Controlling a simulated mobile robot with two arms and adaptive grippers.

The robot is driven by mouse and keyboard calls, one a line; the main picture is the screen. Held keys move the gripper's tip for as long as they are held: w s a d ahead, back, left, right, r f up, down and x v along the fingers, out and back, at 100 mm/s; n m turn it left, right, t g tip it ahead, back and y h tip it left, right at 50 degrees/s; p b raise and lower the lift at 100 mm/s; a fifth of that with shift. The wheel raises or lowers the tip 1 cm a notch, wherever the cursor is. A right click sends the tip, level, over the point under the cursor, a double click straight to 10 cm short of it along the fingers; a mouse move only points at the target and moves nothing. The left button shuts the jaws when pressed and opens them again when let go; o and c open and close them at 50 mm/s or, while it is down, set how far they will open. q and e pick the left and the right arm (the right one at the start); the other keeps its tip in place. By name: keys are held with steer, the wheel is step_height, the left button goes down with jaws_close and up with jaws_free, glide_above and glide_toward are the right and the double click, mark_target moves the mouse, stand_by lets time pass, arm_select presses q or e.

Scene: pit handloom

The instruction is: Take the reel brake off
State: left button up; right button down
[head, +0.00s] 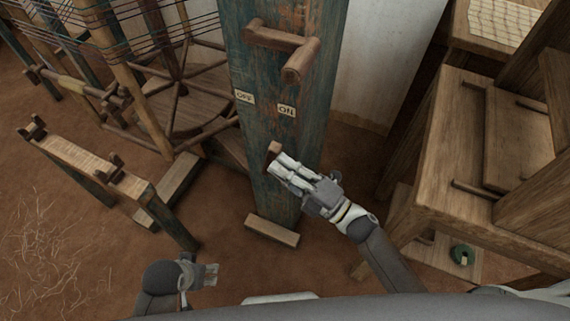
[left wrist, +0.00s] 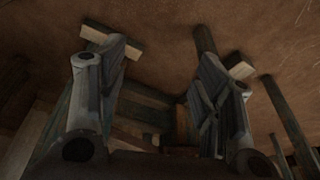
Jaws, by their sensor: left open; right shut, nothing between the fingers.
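A dark blue-green wooden post (head: 262,190) stands in the middle of the head view. It bears an OFF label (head: 244,96) at left and an ON label (head: 286,111) at right. A small wooden peg (head: 273,147) sticks out below the labels. My right gripper (head: 279,168) is shut and empty in front of the post, its tips just below the peg; I cannot tell whether they touch. A wooden crank-like handle (head: 283,40) sits above the labels. My left gripper (head: 211,274) is open, low and away from the post; its fingers (left wrist: 155,95) show in the left wrist view.
A wooden reel frame (head: 185,95) with threads stands behind at left. A low wooden stand (head: 85,160) is at the left. A wooden bench (head: 450,150) fills the right, with a green round thing (head: 462,254) below it.

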mark_target(269, 158)
steer(key=w+a+p, duration=0.1)
steer(key=a+r+p, duration=0.1)
steer(key=a+p, duration=0.1)
steer(key=shift+w+r+h, duration=0.2)
steer(key=shift+w+h, duration=0.1)
steer(key=shift+w, duration=0.05)
arm_select(q)
step_height(269, 158, down, 9)
steer(key=s, duration=0.2)
steer(key=shift+s+g+b, duration=0.3)
steer(key=shift+s, duration=0.05)
arm_select(e)
steer(key=x, duration=0.5)
steer(key=shift+s+a+f, duration=0.15)
steer(key=shift+a, duration=0.5)
